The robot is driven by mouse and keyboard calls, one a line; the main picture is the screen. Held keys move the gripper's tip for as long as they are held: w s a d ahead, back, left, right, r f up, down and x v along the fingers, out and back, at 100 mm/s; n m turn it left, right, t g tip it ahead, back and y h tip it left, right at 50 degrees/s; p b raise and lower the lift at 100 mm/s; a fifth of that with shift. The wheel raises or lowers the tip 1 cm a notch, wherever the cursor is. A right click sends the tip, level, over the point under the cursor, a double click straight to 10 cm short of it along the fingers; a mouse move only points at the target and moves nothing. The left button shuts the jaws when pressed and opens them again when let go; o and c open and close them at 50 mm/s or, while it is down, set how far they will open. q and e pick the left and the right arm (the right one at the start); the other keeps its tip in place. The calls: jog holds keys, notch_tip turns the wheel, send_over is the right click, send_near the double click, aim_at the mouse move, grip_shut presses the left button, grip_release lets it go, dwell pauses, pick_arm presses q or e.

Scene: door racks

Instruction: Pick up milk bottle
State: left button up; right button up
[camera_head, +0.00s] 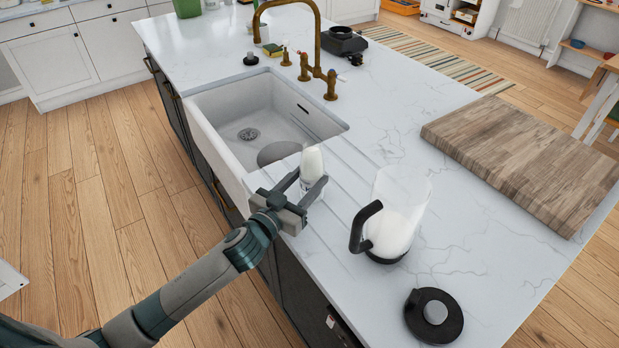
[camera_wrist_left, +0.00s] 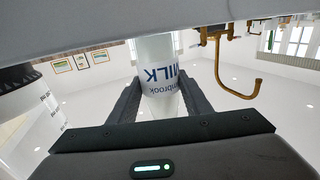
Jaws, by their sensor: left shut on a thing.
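The milk bottle (camera_head: 312,164) is white and stands between the fingers of my left gripper (camera_head: 304,194), near the front edge of the marble counter beside the sink. In the left wrist view the bottle (camera_wrist_left: 158,75) shows blue "MILK" lettering, upside down in the picture. My left gripper (camera_wrist_left: 158,100) has a finger on each side of it and is shut on it. The bottle's lower part is partly hidden by the gripper in the head view, so I cannot tell whether its base touches the counter. My right gripper is not in view.
A glass jug (camera_head: 399,215) with a black handle stands right of the bottle, with its black lid (camera_head: 433,315) nearer the front. The sink (camera_head: 262,120) with a brass tap (camera_head: 320,58) lies behind the gripper. A wooden board (camera_head: 525,158) lies at the right.

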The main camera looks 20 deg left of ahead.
aim_at(307, 151)
pick_arm(q)
jog(key=shift+r, duration=0.35)
jog(key=shift+r+b, duration=0.55)
jog(key=shift+r, duration=4.1)
jog(key=shift+r, duration=0.1)
